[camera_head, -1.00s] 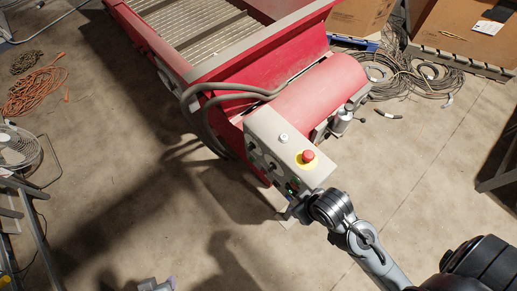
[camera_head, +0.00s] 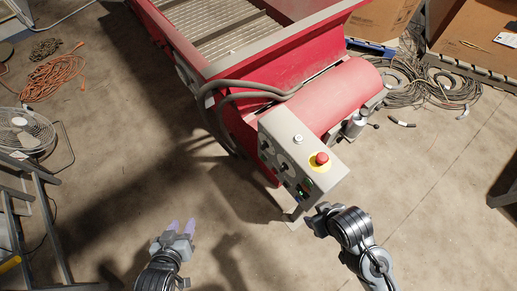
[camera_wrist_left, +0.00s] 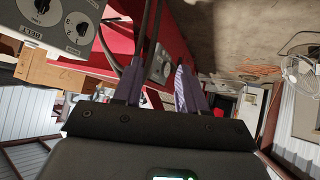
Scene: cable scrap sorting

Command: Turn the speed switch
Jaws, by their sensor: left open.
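The grey control box (camera_head: 303,140) is mounted at the end of the red machine. Dark knobs (camera_head: 283,167) sit on its left-facing side, seen steeply; I cannot tell there which is the speed switch. In the left wrist view the box's panel (camera_wrist_left: 102,12) shows inverted at top left, with round dials (camera_wrist_left: 80,28) carrying black knobs. My left gripper (camera_head: 181,227) is open and empty, left of and below the box, well apart from it. Its two fingers also show in the left wrist view (camera_wrist_left: 157,88). My right gripper (camera_head: 315,220) is by the box's lower edge; its jaws are unclear.
A red emergency button (camera_head: 321,158) on a yellow disc and a white button (camera_head: 298,138) sit on the box's top. Thick grey hoses (camera_head: 240,86) loop beside it. A ladder (camera_head: 40,215) and a fan (camera_head: 24,130) stand left. Floor between ladder and machine is clear.

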